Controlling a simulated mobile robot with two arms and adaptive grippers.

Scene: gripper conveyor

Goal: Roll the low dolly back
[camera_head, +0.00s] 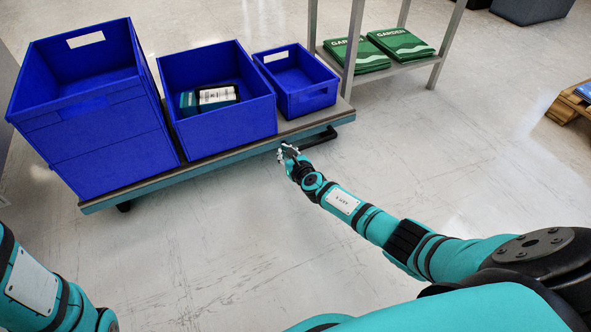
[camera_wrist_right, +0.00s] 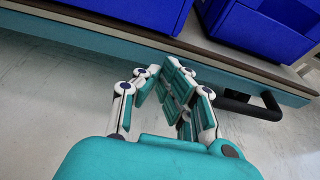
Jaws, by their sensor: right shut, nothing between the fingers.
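The low dolly (camera_head: 238,148) is a long flat platform with a grey top and teal edge, standing on the floor with three blue bins on it. Its teal edge also crosses the right wrist view (camera_wrist_right: 130,42). A black handle (camera_head: 318,138) sticks out from its front edge near the right end; it also shows at the right of the wrist view (camera_wrist_right: 252,106). My right gripper (camera_head: 286,152) is shut and empty at the dolly's front edge, left of the handle; in the wrist view its fingers (camera_wrist_right: 170,75) meet just before the edge. Contact cannot be told. My left gripper is out of view.
The bins are large (camera_head: 100,140), medium (camera_head: 225,122) and small (camera_head: 308,98); the medium one holds a teal-and-white item (camera_head: 212,96). A metal shelf (camera_head: 408,68) with green bags stands behind right. A wooden pallet (camera_head: 562,108) is far right. Front floor is clear.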

